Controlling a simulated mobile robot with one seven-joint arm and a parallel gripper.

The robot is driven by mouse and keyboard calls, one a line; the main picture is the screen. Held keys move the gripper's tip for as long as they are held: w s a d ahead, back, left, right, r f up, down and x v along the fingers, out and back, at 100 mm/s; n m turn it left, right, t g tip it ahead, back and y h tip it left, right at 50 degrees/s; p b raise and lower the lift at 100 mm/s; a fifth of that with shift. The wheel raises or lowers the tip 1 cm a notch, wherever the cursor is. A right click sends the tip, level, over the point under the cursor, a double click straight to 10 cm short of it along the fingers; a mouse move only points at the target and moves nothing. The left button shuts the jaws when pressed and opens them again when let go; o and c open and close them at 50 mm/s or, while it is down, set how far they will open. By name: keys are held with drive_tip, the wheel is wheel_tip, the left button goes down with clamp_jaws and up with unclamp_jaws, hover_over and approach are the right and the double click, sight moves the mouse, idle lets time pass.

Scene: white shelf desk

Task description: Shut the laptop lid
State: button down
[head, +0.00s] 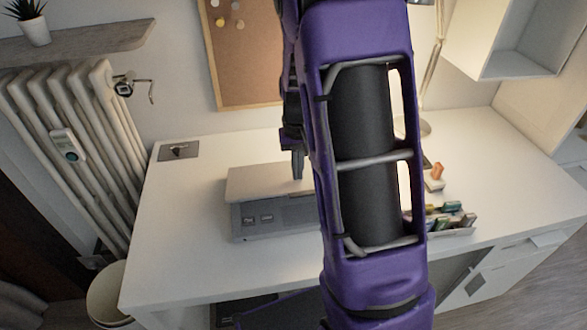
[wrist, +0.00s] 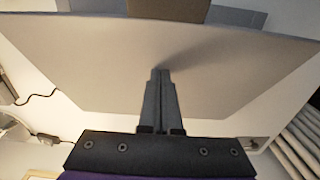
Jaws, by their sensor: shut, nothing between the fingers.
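The laptop stands on the white desk, left of my arm in the head view. Its pale lid (head: 262,182) leans forward over the grey base (head: 272,219), partly lowered, and the base's front strip with two small stickers shows. The lid's pale outer face (wrist: 90,60) fills much of the wrist view. My gripper (head: 298,177) is shut and empty, fingers pointing down at the lid. In the wrist view its fingertips (wrist: 160,72) lie over the lid's face beside a shadow; I cannot tell whether they touch. My arm hides the laptop's right end.
The white desk (head: 180,225) is mostly clear left of the laptop. A small dark-marked card (head: 178,150) lies at its back left corner. An organizer (head: 452,228) with several coloured items and an orange-topped block (head: 436,177) stand right of my arm. A radiator (head: 75,140) stands at left.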

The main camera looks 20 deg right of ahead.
drive_tip(key=shift+f+b, duration=1.65)
drive_tip(key=shift+f, duration=2.05)
drive_tip(key=shift+r+p, duration=2.55)
drive_tip(key=shift+r, duration=1.05)
